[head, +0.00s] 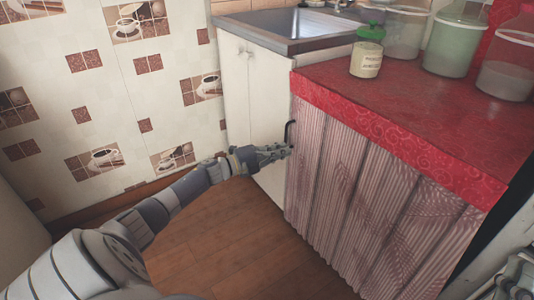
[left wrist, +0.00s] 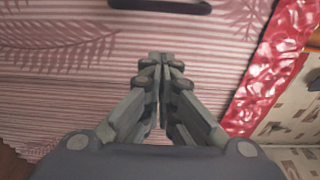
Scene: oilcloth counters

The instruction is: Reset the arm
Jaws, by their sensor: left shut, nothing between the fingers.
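My left arm reaches in from the left in the head view, and its gripper (head: 284,150) is at the left end of the striped curtain front of the counter. In the left wrist view the two fingers of the left gripper (left wrist: 161,60) are together with nothing between them. A dark handle (head: 289,133) is close beside the fingertips in the head view. The handle also shows in the left wrist view (left wrist: 160,6), beyond the fingertips and apart from them. My right gripper is not identifiable in either view.
A red oilcloth counter (head: 405,112) holds a green-capped bottle (head: 367,55) and several containers, including a green one (head: 452,45). A sink (head: 285,28) stands over a white cabinet (head: 252,100) behind. Wooden floor (head: 230,235) is clear below my arm. A tiled-pattern wall (head: 110,90) stands at left.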

